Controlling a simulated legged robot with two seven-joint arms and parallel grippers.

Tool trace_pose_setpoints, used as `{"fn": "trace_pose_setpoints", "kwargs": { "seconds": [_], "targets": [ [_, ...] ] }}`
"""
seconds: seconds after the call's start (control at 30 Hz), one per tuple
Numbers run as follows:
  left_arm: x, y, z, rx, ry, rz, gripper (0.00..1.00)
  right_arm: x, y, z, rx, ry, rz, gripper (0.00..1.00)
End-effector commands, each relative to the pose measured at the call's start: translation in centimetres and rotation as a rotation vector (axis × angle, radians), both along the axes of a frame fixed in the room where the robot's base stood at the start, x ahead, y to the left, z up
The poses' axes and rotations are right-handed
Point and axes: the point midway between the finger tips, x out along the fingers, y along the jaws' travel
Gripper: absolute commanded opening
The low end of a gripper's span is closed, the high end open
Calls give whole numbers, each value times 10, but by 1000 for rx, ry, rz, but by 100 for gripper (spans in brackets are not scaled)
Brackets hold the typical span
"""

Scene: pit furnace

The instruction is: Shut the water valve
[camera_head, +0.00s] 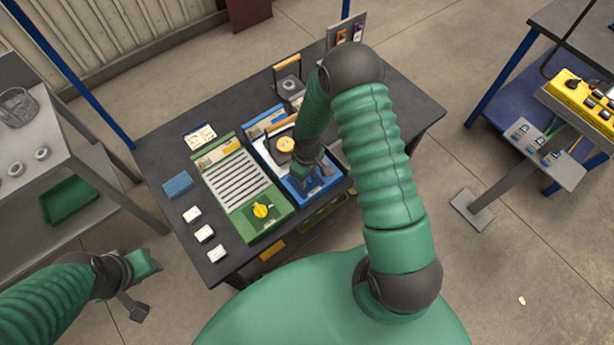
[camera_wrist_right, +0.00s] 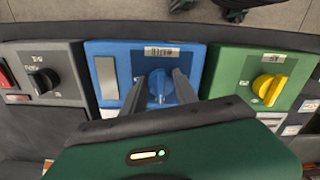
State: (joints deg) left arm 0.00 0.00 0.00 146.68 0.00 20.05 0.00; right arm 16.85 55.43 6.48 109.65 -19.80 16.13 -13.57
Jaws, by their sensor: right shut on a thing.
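The blue panel (camera_head: 324,191) lies on the dark table, partly hidden by my right arm. In the wrist view the blue panel (camera_wrist_right: 200,62) has a label and a blue knob (camera_wrist_right: 159,82), which I take as the water valve. My right gripper (camera_wrist_right: 160,92) has one finger on each side of this knob and is shut on it. In the head view my right gripper (camera_head: 314,174) is over the front of the blue panel and hides the knob. My left gripper (camera_head: 146,286) is away from the table at the lower left; its jaw opening is not clear.
A green panel (camera_head: 238,186) with a yellow knob (camera_head: 263,210) stands beside the blue one. A grey panel (camera_wrist_right: 62,64) with a black knob is on its other side. White blocks (camera_head: 204,233) lie at the table's left. A grey shelf (camera_head: 60,170) stands farther left.

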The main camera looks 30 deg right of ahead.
Motion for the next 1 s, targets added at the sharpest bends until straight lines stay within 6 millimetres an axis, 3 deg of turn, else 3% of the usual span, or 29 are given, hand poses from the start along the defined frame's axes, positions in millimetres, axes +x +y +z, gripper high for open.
{"fn": "trace_pose_setpoints", "kwargs": {
  "seconds": [0.03, 0.47, 0.5, 0.63, 1.0],
  "targets": [
    [0, 0, 1, 0, 0, 0, 36, 7, -1, 2, -1, -18, 6, 0],
    [0, 0, 1, 0, 0, 0, 36, 7, 0, 2, 0, -18, 17, 0],
    [0, 0, 1, 0, 0, 0, 36, 7, 0, 2, 0, -18, 17, 38],
    [0, 0, 0, 0, 0, 0, 36, 5, 0, 1, -1, -13, 16, 55],
    [0, 0, 1, 0, 0, 0, 36, 2, 0, 5, 0, -9, 15, 57]
  ]
}}
